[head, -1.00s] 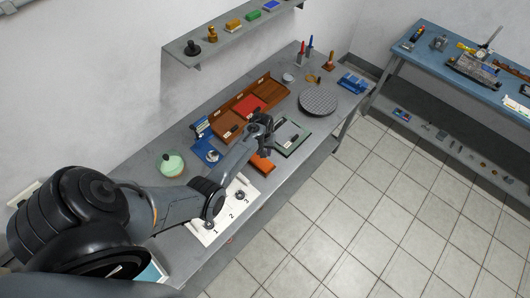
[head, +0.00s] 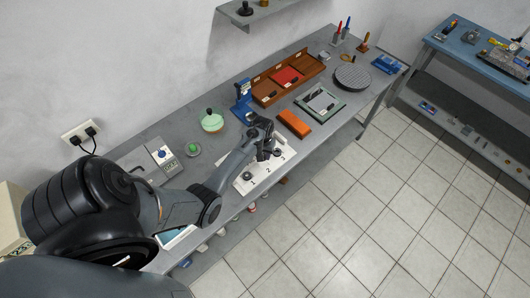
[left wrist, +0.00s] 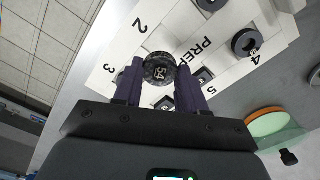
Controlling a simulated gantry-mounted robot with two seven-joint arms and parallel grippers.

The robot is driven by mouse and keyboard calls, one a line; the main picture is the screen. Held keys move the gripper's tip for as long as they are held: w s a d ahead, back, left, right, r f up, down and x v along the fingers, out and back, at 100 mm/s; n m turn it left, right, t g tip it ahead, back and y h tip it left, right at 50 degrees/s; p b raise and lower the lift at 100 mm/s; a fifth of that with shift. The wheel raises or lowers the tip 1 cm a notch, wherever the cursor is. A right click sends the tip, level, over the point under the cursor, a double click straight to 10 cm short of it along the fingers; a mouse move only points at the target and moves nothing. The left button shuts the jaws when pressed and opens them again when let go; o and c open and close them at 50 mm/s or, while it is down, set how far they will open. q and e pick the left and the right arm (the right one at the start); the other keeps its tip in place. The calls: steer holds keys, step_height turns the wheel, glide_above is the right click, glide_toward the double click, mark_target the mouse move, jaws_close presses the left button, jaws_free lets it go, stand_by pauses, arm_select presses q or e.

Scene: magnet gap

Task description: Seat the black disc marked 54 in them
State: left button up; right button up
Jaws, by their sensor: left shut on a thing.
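My left gripper (head: 266,150) is over the white numbered board (head: 240,187) in the head view. In the left wrist view, its two dark fingers (left wrist: 159,85) are shut on the black disc marked 54 (left wrist: 159,68), with the number facing the camera. The disc appears to be above the board (left wrist: 118,48), which bears the numbers 2, 3, 4 and 5 and partly hidden lettering. A black ring-like piece (left wrist: 246,42) sits near the 4, and another dark piece is cut off at the top edge. The board's spot under the disc is hidden. My right gripper is not in view.
An orange block (head: 294,123) and a green-edged tray (head: 335,113) lie beyond the board. The bench's front edge is close to the board.

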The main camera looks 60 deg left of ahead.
mark_target(263, 165)
arm_select(q)
steer(key=shift+s+f, duration=0.15)
steer(key=shift+s, duration=0.05)
stand_by(0.3)
steer(key=shift+p, duration=0.45)
steer(key=shift+f+b, duration=0.9)
steer(key=shift+f, duration=0.25)
steer(key=shift+f+b, duration=1.05)
steer(key=shift+f, duration=0.55)
steer(key=shift+f, duration=0.2)
